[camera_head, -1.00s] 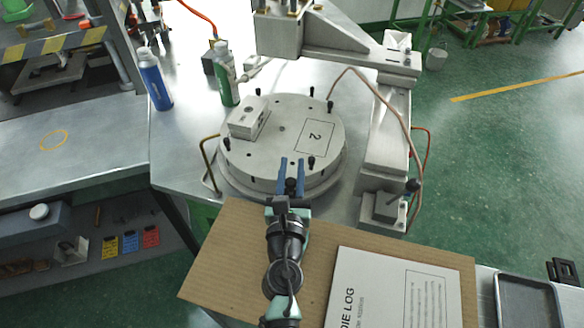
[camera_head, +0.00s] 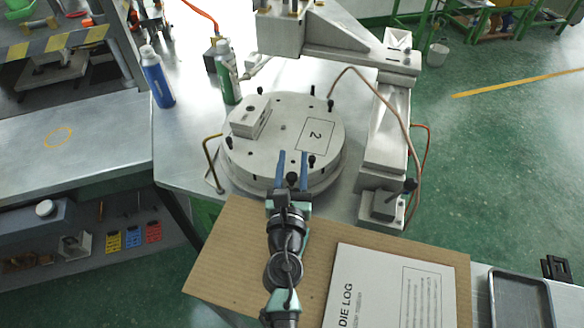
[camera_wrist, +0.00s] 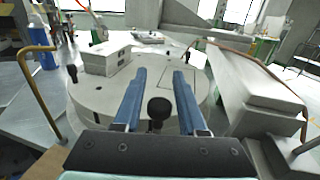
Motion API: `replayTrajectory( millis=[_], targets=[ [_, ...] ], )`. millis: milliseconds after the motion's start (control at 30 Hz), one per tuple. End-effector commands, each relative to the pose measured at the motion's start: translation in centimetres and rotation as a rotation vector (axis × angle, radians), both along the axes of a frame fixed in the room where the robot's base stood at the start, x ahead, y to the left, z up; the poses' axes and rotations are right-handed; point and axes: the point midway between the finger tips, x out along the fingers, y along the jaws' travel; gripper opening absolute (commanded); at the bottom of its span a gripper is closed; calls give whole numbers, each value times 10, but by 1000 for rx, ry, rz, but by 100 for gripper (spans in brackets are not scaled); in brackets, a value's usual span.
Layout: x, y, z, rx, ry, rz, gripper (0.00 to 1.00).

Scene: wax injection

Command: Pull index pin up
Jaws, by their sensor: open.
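The index pin, a short post with a round black knob (camera_wrist: 159,107), stands at the near edge of the round grey turntable (camera_head: 262,165). In the wrist view it sits between the two blue fingers, with a visible gap on each side. The knob also shows in the head view (camera_head: 292,179), low between the fingers. My gripper (camera_head: 293,153) is open, and its fingertips reach past the knob over the turntable top. The turntable also shows in the wrist view (camera_wrist: 95,98). The pin's lower end is hidden by the gripper body.
A light block (camera_head: 250,117) and several other black pins stand on the turntable. A bent brass rod (camera_head: 211,160) is at its left, a grey arm column (camera_head: 385,140) at its right. Blue (camera_head: 157,78) and green (camera_head: 226,72) bottles stand behind. Cardboard (camera_head: 235,240) lies in front.

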Motion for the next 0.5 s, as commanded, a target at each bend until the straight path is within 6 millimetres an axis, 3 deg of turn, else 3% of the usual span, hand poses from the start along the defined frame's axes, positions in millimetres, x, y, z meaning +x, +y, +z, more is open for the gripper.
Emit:
replayTrajectory(
  millis=[167, 500],
  targets=[
    [-14, 1, -2, 0, 3, 0, 41],
    [-78, 6, -2, 0, 1, 1, 41]
  ],
)
